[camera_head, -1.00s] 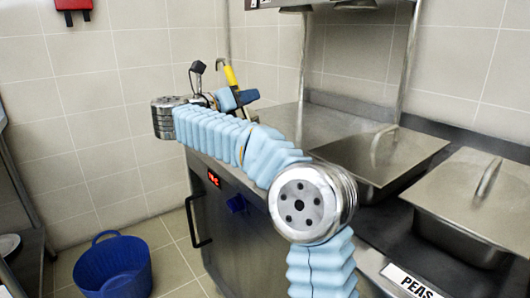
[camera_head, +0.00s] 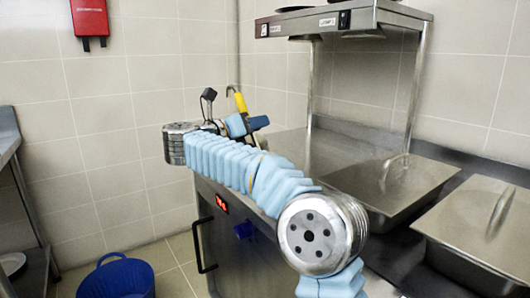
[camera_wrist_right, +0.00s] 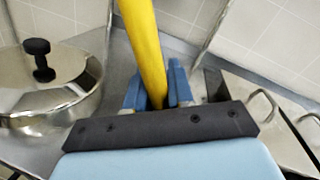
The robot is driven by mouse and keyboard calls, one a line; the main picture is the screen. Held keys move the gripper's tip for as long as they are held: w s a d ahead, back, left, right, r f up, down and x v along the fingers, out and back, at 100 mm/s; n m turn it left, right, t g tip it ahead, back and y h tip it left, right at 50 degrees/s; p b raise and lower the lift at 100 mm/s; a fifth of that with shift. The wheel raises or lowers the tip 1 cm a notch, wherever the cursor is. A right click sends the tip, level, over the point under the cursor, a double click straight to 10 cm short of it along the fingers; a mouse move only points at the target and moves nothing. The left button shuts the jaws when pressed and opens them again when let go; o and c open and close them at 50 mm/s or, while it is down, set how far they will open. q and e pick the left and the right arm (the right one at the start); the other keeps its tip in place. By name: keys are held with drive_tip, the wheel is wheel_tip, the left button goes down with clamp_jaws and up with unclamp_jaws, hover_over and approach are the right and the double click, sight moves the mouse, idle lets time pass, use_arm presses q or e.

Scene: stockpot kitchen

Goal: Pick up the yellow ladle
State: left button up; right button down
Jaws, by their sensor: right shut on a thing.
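The yellow ladle (camera_head: 240,102) stands upright with its hooked top showing, beyond my right forearm in the head view. In the right wrist view its yellow handle (camera_wrist_right: 143,40) runs down between the blue fingers of my right gripper (camera_wrist_right: 156,92), which is shut on it. In the head view my right gripper (camera_head: 246,124) is at the far end of the light blue arm, partly hidden. The ladle's lower end is hidden. My left gripper is not in view.
A steel pot (camera_wrist_right: 35,95) with a black-knobbed lid stands left of the gripper in the right wrist view. A blue bucket (camera_head: 117,280) is on the floor.

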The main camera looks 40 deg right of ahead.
drive_tip(key=s+a+r+b, duration=0.1)
drive_tip(key=s+a+r, duration=0.5)
drive_tip(key=s+r, duration=0.6)
drive_tip(key=shift+s+a+r, duration=0.15)
drive_tip(key=shift+s+r, duration=0.1)
drive_tip(key=shift+r, duration=0.25)
